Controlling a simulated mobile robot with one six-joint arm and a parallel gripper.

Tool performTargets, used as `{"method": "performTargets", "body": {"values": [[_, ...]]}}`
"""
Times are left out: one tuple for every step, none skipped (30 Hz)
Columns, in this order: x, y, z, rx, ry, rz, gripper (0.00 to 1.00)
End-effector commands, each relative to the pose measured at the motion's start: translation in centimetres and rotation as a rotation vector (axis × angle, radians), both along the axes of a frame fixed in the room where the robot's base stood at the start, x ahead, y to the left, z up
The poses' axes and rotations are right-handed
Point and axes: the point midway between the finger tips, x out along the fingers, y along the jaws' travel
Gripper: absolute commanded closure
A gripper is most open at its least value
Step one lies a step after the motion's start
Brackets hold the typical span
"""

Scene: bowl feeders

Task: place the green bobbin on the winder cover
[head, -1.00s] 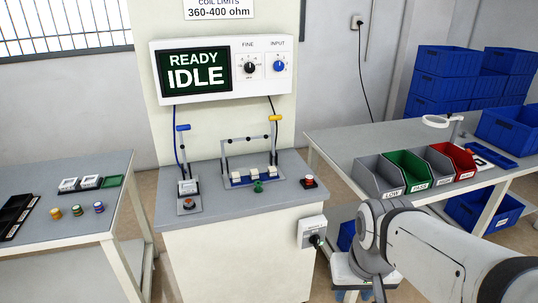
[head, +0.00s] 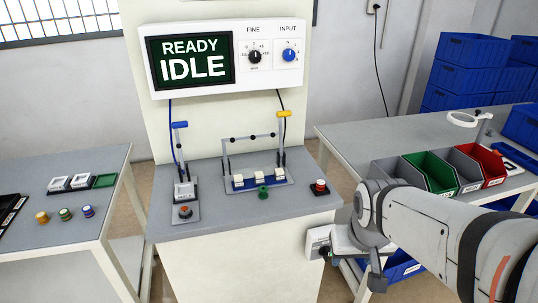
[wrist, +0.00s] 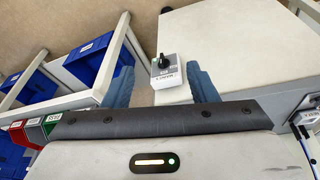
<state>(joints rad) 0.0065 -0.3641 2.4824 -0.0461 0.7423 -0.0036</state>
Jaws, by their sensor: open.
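The green bobbin (head: 65,214) stands on the left table in the head view, between a yellow bobbin (head: 41,217) and a blue bobbin (head: 88,211). I cannot tell which thing is the winder cover; no part in view is clearly it. My gripper (wrist: 162,88) is open in the wrist view, its two blue fingers wide apart with nothing held between them. It is far to the right of the bobbins, low beside the middle bench. In the head view its fingers are small and partly hidden by my arm.
The middle bench (head: 215,226) carries two fixtures, a green knob (head: 264,192) and a red button (head: 319,187). A switch box (wrist: 167,74) is on its right side. The left table (head: 40,248) has white trays at the back. Bins stand on the right table (head: 350,150).

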Motion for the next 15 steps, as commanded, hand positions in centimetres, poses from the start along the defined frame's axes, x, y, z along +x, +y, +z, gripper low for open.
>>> {"method": "performTargets", "body": {"values": [[2.0, -0.3, -1.1, -0.016, -0.046, 0.007, 0.47], [3.4, -0.5, -1.5, -0.027, -0.087, 0.015, 0.47], [5.4, -0.6, -2.0, -0.040, -0.146, 0.030, 0.47], [7.0, -0.6, -2.4, -0.049, -0.192, 0.043, 0.47], [8.5, -0.6, -2.7, -0.056, -0.240, 0.058, 0.47], [10.6, -0.4, -3.2, -0.061, -0.303, 0.080, 0.47], [12.0, -0.2, -3.5, -0.063, -0.352, 0.100, 0.47], [13.5, 0.1, -3.7, -0.062, -0.400, 0.120, 0.47], [15.3, 0.5, -4.1, -0.059, -0.463, 0.148, 0.47], [16.6, 0.8, -4.4, -0.057, -0.510, 0.161, 0.47], [17.8, 1.6, -4.7, -0.042, -0.556, 0.191, 0.47], [19.3, 2.5, -5.1, -0.016, -0.613, 0.230, 0.47], [20.3, 3.2, -5.4, 0.000, -0.656, 0.257, 0.47], [21.3, 3.9, -5.6, 0.017, -0.701, 0.283, 0.47], [22.4, 4.9, -6.0, 0.045, -0.757, 0.318, 0.47]]}}
